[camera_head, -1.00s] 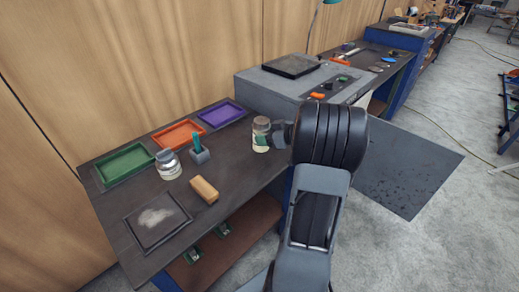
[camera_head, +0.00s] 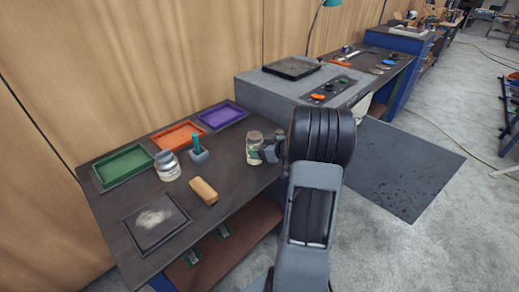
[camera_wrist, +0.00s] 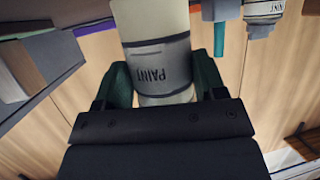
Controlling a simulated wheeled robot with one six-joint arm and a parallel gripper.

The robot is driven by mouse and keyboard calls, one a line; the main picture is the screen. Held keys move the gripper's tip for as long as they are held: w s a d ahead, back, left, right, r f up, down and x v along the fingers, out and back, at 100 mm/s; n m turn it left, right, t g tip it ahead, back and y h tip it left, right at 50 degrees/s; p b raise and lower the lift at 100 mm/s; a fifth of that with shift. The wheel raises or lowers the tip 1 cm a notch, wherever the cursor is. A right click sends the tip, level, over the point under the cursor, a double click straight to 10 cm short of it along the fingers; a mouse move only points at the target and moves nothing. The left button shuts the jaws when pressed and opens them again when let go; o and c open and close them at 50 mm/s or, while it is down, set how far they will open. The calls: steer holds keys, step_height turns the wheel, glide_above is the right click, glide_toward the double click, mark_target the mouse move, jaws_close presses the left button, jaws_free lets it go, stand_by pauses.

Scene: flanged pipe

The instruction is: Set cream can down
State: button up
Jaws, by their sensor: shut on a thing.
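The cream can (camera_head: 253,155) is upright at the right part of the dark workbench top (camera_head: 232,175). It also fills the upper middle of the wrist view (camera_wrist: 155,50), where its grey label reads PAINT upside down. My gripper (camera_head: 260,150) is shut on the can from the right, with a dark green finger on each side in the wrist view (camera_wrist: 163,82). I cannot tell whether the can's base touches the bench. The fingers and wrist hide part of the can.
A second paint can (camera_head: 168,167) stands to the left, beside a grey holder with a teal-handled tool (camera_head: 198,150). Green (camera_head: 124,166), orange (camera_head: 178,135) and purple (camera_head: 222,114) trays line the back. A tan block (camera_head: 204,191) and dark square mat (camera_head: 157,222) lie in front.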

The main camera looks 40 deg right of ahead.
steer(key=shift+f, duration=0.2)
steer(key=o, duration=1.2)
steer(key=shift+c, duration=0.2)
